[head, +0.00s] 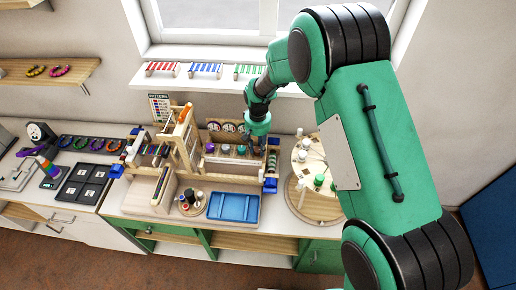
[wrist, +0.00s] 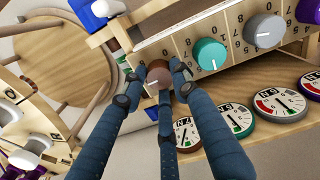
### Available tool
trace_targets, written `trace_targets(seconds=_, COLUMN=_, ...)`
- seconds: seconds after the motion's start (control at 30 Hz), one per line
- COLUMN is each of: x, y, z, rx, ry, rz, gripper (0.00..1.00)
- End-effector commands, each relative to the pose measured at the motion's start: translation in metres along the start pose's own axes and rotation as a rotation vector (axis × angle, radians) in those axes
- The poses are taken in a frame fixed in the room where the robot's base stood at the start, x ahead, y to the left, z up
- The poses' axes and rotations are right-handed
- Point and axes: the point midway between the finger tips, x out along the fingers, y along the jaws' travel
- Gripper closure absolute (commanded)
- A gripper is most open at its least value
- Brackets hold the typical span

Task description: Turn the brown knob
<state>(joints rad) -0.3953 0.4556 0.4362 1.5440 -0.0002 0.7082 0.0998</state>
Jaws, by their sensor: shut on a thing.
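The brown knob (wrist: 158,77) sits on the front of a wooden panel with number marks, at the end of a row of knobs, in the wrist view. A white pointer line shows on its face. My gripper (wrist: 155,90) is shut on the knob, with its dark blue fingers around it. In the head view my gripper (head: 258,138) is at the right end of the wooden knob board (head: 232,166), and I cannot make out the brown knob there.
A teal knob (wrist: 209,54) is close beside the brown one, with a grey knob (wrist: 264,31) beyond it. Several round gauges (wrist: 238,119) line the panel. A round wooden stand (head: 314,203) with pegs is to the right, and a blue tray (head: 233,207) lies in front.

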Motion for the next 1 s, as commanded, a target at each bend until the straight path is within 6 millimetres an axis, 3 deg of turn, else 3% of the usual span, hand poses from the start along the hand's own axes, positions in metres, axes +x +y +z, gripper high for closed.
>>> trace_targets(seconds=0.43, x=-0.0031, y=-0.0016, z=-0.0044, rx=-0.274, ry=0.011, rz=0.0, gripper=0.97)
trace_targets(seconds=0.97, x=-0.0046, y=-0.0022, z=-0.0052, rx=-0.316, ry=0.012, rz=0.0, gripper=0.97)
trace_targets(seconds=1.0, x=-0.0047, y=-0.0023, z=-0.0053, rx=-0.316, ry=0.013, rz=0.0, gripper=0.67)
